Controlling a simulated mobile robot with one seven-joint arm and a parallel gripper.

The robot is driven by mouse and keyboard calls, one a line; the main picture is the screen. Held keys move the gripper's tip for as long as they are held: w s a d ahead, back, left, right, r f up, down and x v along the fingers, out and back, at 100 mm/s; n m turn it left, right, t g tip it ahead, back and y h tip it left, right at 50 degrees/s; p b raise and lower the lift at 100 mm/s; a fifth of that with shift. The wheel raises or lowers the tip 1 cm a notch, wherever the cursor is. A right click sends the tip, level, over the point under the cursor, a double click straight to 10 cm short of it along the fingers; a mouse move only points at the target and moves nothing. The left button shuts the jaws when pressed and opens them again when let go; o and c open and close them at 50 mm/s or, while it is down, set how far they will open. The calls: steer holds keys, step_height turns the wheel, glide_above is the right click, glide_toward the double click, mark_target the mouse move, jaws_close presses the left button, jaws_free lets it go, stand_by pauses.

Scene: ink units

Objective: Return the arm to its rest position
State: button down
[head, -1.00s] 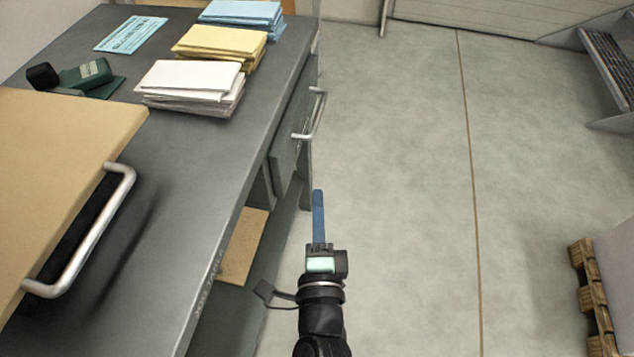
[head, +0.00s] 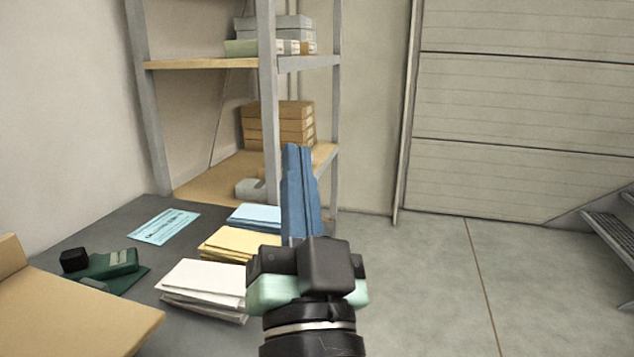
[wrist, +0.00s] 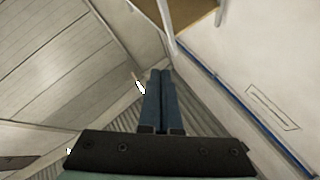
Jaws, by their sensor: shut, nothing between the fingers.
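My gripper (head: 297,148) is raised in the middle of the head view, its blue fingers pointing up and held together with nothing between them. It stands in front of the shelf rack and the edge of the grey workbench. In the wrist view the two blue fingers (wrist: 160,75) lie side by side, touching nothing. The black wrist and pale green gripper body (head: 305,290) show below the fingers and hide part of the paper stacks.
The grey workbench (head: 95,218) holds white (head: 205,282), yellow (head: 222,243) and blue (head: 255,216) paper stacks, a blue printed sheet (head: 165,227) and a dark green device (head: 105,264). A rack (head: 268,100) with boxes stands behind. Open floor (head: 430,290) lies to the right.

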steer(key=s+d+r+n+t+h+p, duration=0.15)
steer(key=s+r, duration=0.25)
steer(key=r, duration=0.4)
steer(key=s+r+n+t+h, duration=0.1)
steer(key=s+r+n+t, duration=0.1)
steer(key=s+r, duration=0.45)
step_height(320, 180, up, 30)
steer(key=w+p, duration=0.2)
steer(key=p, duration=2.7)
steer(key=shift+f, duration=0.2)
steer(key=shift+g, duration=0.25)
